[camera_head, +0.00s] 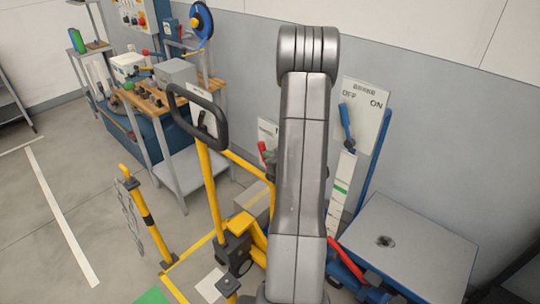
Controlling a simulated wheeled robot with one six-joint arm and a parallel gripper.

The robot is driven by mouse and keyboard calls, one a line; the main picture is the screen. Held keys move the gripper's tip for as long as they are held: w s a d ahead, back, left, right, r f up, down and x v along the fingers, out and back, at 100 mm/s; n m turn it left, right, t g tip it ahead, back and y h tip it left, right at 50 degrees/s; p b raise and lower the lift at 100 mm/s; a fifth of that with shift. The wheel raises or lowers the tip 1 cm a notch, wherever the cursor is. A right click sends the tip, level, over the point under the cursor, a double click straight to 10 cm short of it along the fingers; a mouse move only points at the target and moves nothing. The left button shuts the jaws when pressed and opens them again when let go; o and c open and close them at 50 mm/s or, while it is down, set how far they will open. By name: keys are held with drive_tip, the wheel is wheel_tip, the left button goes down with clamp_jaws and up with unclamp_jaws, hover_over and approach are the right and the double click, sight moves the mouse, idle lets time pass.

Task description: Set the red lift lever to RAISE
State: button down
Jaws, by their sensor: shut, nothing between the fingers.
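A small red handle (263,147) shows left of my arm, in front of a white plate (268,131) on the grey wall. My arm hides part of that plate, and its label is too small to read. A longer red bar (345,259) slants down to the right of my arm, beside the grey-topped platform. I cannot tell for sure which of the two is the lift lever, and no RAISE marking is legible. My gripper is not in view; only my arm links show, rising through the middle.
A blue lever (345,122) stands before an OFF/ON plate (372,112) on the wall. A yellow truck with a black loop handle (197,118) is left of my arm. A grey-topped platform (410,245) is at right. A workbench (150,105) stands behind. Floor at left is open.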

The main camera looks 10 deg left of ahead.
sight(263, 158)
drive_tip(key=shift+w+a+f+b, duration=0.2)
drive_tip(key=shift+a+b, duration=0.25)
drive_tip(key=shift+b, duration=0.35)
drive_tip(key=shift+w+a+r+h+p, duration=0.25)
drive_tip(key=shift+a+r+h+p, duration=0.05)
drive_tip(key=shift+r+p, duration=0.1)
drive_tip(key=shift+w+a+f+g, duration=0.15)
drive_tip(key=shift+a+g, duration=0.05)
drive_tip(key=shift+g, duration=0.1)
drive_tip(key=shift+w+a+f+b, duration=0.2)
drive_tip(key=shift+a+b, duration=0.15)
drive_tip(key=shift+b, duration=0.15)
drive_tip(key=shift+r, duration=0.2)
